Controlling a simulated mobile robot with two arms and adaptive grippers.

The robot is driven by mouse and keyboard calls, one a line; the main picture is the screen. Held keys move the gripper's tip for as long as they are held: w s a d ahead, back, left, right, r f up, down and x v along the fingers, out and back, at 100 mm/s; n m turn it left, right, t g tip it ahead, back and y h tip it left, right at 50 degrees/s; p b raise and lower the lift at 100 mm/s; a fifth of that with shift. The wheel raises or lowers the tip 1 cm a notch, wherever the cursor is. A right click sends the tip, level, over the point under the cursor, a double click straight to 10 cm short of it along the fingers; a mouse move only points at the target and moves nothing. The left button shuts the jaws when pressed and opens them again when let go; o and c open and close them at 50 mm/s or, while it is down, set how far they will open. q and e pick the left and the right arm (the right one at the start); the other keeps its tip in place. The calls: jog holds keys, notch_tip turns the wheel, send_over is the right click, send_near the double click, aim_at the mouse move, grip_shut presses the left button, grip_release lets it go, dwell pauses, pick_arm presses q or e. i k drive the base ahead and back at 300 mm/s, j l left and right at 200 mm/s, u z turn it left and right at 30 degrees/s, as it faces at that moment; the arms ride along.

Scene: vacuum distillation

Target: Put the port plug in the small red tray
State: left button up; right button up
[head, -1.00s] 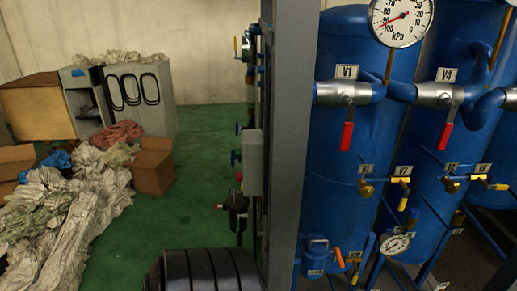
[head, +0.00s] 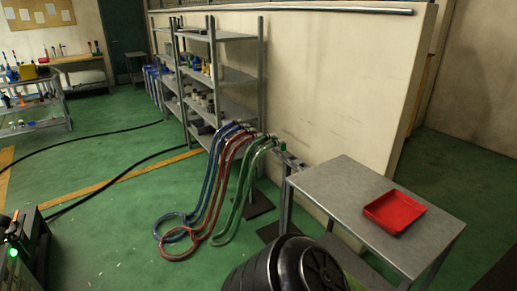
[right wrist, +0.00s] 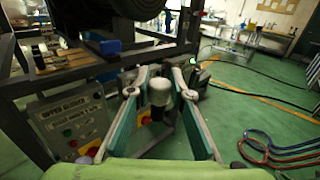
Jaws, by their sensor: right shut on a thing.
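The small red tray (head: 395,212) sits on a grey metal table at the right of the head view, and it looks empty. In the right wrist view my right gripper (right wrist: 160,94) is shut on the port plug (right wrist: 159,92), a small piece with a pale round top and a dark lower part, held between the fingertips. The tray does not show in the right wrist view. My right gripper is out of the head view, so its distance from the tray cannot be told. My left gripper is in neither view.
The metal table (head: 340,185) has bare room left of the tray. Red, blue and green hoses (head: 215,185) hang to the floor beside it. A shelf rack (head: 222,75) stands behind. In the right wrist view a frame with a control panel (right wrist: 72,122) is at the left.

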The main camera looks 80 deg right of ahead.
aim_at(393, 212)
jog(key=k+l+z, duration=0.1)
jog(key=z, duration=1.85)
jog(key=i+l, duration=0.1)
jog(key=l, duration=0.35)
jog(key=i+l+z, duration=0.1)
jog(key=l, duration=0.3)
jog(key=i+l, duration=0.1)
jog(key=l, duration=0.35)
jog(key=i+l+z, duration=0.1)
jog(key=l, duration=0.3)
jog(key=i+l, duration=0.15)
jog(key=l, duration=0.25)
